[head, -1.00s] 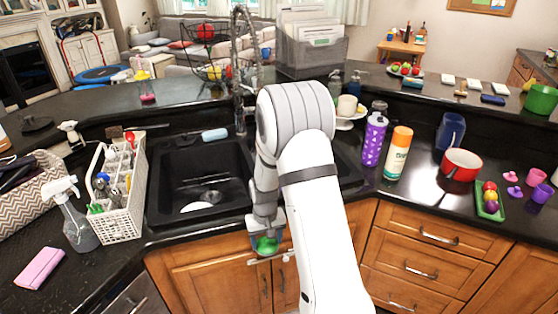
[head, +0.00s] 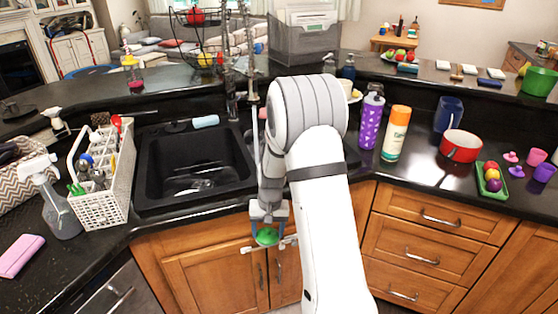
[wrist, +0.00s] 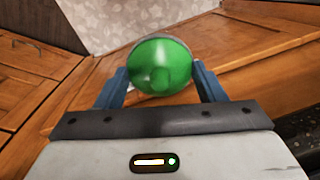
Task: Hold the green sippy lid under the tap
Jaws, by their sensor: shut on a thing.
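My gripper (head: 268,243) is shut on the green sippy lid (head: 265,236). It hangs in front of the cabinet doors, below the counter's front edge and outside the sink. In the wrist view, the round green lid (wrist: 160,62) has a raised knob facing the camera and sits between the two blue fingers of my gripper (wrist: 160,80). The tall metal tap (head: 252,70) stands behind the sink, beyond my arm and partly covered by it. The left basin (head: 190,165) is in view; my arm hides the area to its right.
A white utensil caddy (head: 101,209) and a spray bottle (head: 58,210) stand left of the sink. A purple bottle (head: 370,120), an orange-white can (head: 395,133) and a red pot (head: 461,147) stand to the right. Cabinet doors (head: 205,265) are close behind my gripper.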

